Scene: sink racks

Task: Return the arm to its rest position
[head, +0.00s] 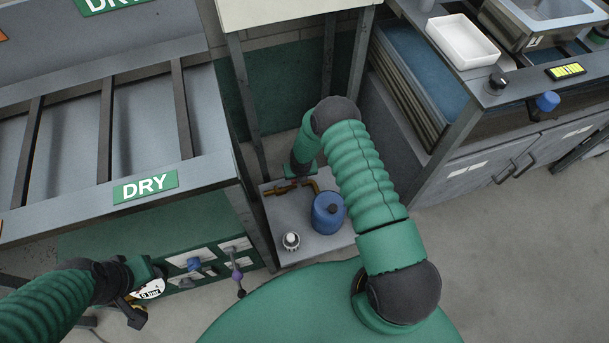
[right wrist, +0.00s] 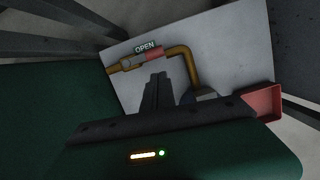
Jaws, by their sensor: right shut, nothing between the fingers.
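My right arm (head: 365,180) reaches forward and bends down at a dark elbow joint over a low grey shelf. In the right wrist view my right gripper (right wrist: 155,92) is shut and empty. Its dark fingers are in front of a brass pipe (right wrist: 181,52) with a red part and an "OPEN" label (right wrist: 145,47). The pipe also shows in the head view (head: 313,186); I cannot tell if the fingers touch it. My left gripper (head: 132,312) is at the lower left, near a round "0 bar" gauge (head: 149,288); its jaw state is unclear.
A blue container (head: 328,213) and a small white-topped knob (head: 291,240) are on the shelf (head: 318,246). A rack marked "DRY" (head: 146,187) stands left. A counter with a white tray (head: 463,42) and a sink (head: 540,12) stands right. Floor (head: 500,260) at lower right is clear.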

